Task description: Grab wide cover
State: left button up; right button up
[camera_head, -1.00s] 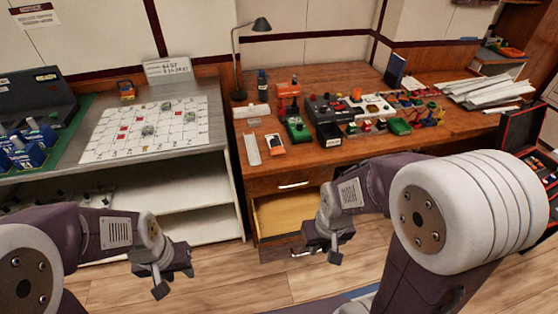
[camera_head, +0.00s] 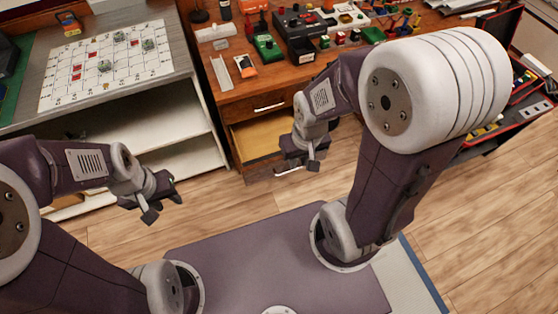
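A narrow, long, pale grey channel-shaped piece (camera_head: 221,73) lies on the left part of the wooden desk (camera_head: 222,104). A short white piece (camera_head: 215,32) lies behind it. I cannot tell which of them, if either, is the wide cover. My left gripper (camera_head: 158,199) hangs in front of the white shelf unit, well away from these pieces. My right gripper (camera_head: 306,165) hangs in front of the desk's open drawer, below the desktop. Neither gripper visibly holds anything. Their fingers are too small and dark to tell open from shut.
An orange-and-white device (camera_head: 245,66) lies beside the channel. A black box (camera_head: 298,40) and small coloured parts crowd the desk behind. The lower drawer (camera_head: 258,137) stands open. A marked white sheet (camera_head: 108,62) lies on the grey counter at left. A red-edged black case (camera_head: 505,110) is at right.

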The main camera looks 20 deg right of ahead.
aim_at(225, 82)
jog(key=i+j+z, duration=0.25)
jog(key=i, duration=0.3)
jog(key=i+j+z, duration=0.3)
jog(key=i+j, duration=0.2)
jog(key=i, duration=0.05)
